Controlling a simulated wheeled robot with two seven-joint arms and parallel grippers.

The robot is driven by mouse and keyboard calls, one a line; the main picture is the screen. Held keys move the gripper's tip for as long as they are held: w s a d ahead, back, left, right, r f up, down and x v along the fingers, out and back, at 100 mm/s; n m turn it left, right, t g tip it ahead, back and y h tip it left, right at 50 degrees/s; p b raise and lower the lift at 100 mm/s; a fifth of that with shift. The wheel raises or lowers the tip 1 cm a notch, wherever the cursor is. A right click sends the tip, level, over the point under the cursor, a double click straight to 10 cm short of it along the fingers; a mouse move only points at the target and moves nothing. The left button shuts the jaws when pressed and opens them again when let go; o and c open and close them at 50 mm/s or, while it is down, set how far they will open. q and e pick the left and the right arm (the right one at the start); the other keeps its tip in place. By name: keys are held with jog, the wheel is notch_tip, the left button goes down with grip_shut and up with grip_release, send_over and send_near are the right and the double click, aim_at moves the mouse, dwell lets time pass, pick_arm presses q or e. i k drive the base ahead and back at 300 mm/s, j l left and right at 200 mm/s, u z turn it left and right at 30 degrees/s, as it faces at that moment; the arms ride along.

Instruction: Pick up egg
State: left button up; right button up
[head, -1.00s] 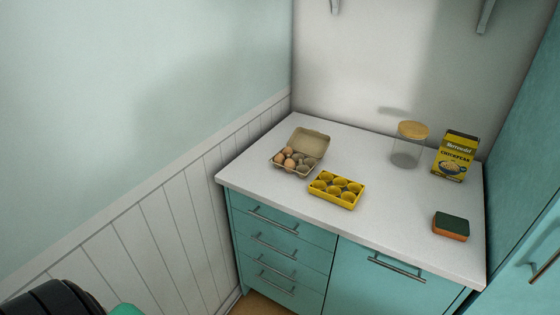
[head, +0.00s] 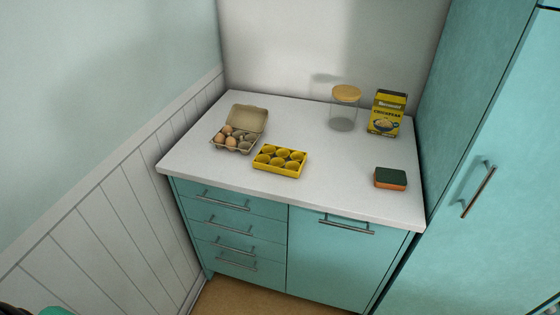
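Several brown eggs (head: 226,136) sit in the left part of an open grey-brown egg carton (head: 247,119) at the left of the white counter. The carton's lid is tilted up at the back. Its right-hand cups look empty or hold darker shapes; I cannot tell which. A yellow egg tray (head: 279,170) with several round cups lies to the right and in front of the carton, and its cups look empty. Neither of my grippers is in view.
The white counter (head: 330,190) has free room in the middle and front. A glass jar with a wooden lid (head: 344,108), a yellow chickpeas box (head: 386,114) and a green-and-orange sponge (head: 390,178) stand on the right. Teal drawers (head: 225,225) are below; a tall teal cabinet (head: 490,150) borders the right.

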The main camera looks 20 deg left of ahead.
aim_at(219, 138)
jog(key=i+l+u, duration=0.35)
jog(key=l, duration=0.2)
jog(key=l+u, duration=0.2)
jog(key=i+l+u, duration=0.2)
jog(key=l, duration=0.25)
jog(key=k+j, duration=0.05)
